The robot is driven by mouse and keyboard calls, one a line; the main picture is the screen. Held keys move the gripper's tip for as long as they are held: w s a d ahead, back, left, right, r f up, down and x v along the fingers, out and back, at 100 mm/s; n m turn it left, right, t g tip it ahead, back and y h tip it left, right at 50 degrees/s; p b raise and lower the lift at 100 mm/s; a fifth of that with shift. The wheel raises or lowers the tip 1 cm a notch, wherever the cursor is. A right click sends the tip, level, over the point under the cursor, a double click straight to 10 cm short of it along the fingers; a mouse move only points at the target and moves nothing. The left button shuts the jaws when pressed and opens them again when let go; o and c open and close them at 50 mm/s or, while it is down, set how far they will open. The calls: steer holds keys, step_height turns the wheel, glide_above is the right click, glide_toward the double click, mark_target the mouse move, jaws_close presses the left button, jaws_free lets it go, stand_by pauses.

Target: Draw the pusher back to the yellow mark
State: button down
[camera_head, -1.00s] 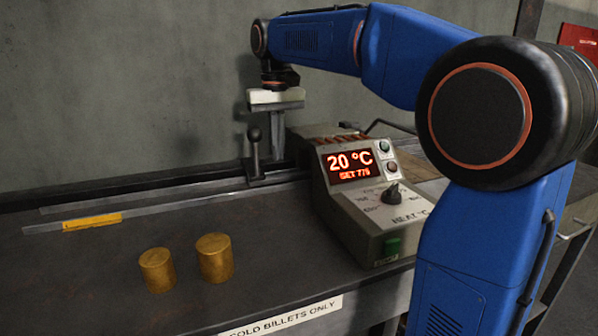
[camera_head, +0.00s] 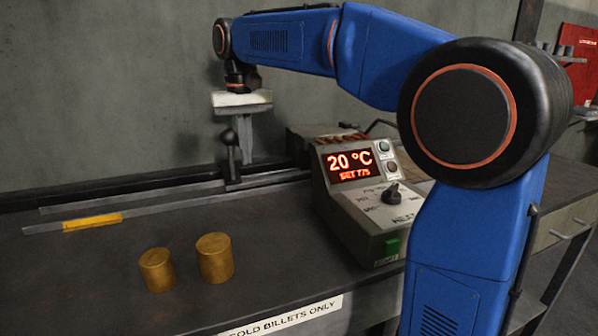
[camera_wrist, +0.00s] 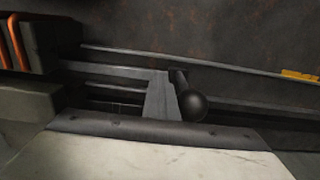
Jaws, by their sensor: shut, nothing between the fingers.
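The pusher (camera_head: 231,160) is a dark upright handle with a round knob on a slide, standing on the rail. In the wrist view its knob (camera_wrist: 193,105) shows close beside my fingers. The yellow mark (camera_head: 93,222) lies on the rail's front strip, well left of the pusher; it also shows at the right edge of the wrist view (camera_wrist: 299,75). My gripper (camera_head: 247,158) is shut and empty, fingers pointing down just right of the handle. It appears to touch the handle's side, not grip it.
The heater box (camera_head: 358,195) with a lit display reading 20 °C stands right of the pusher. Two brass billets (camera_head: 215,258) (camera_head: 157,270) stand on the bench in front of the rail. The rail (camera_head: 150,208) between pusher and mark is clear. A wall is behind.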

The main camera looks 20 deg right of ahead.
steer(key=a, duration=2.9)
stand_by(1.4)
stand_by(0.4)
